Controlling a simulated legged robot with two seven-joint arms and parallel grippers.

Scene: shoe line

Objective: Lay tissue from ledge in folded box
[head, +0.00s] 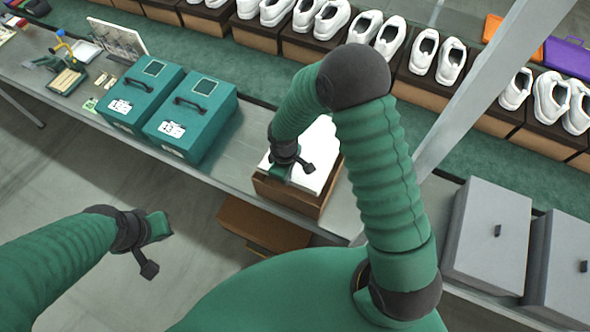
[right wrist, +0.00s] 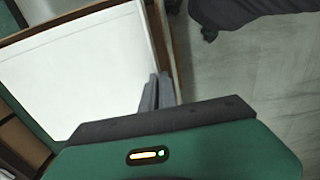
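An open brown box (head: 287,197) stands on the near bench. A flat white sheet, which looks like the tissue (head: 322,146), covers most of its opening. The sheet also fills much of the right wrist view (right wrist: 75,75), beside a brown box wall (right wrist: 159,35). I cannot tell how deep it lies. My right gripper (head: 290,175) is low over the box's left part. Its fingers (right wrist: 157,90) are close together at the sheet's edge by that wall; whether they pinch it is unclear.
Two teal cases (head: 190,118) stand left of the box. Grey boxes (head: 488,237) stand at the right. White shoes (head: 390,38) on brown boxes line the far side. A slanted grey post (head: 480,85) rises right of my right arm. Another brown box (head: 262,226) is below the bench.

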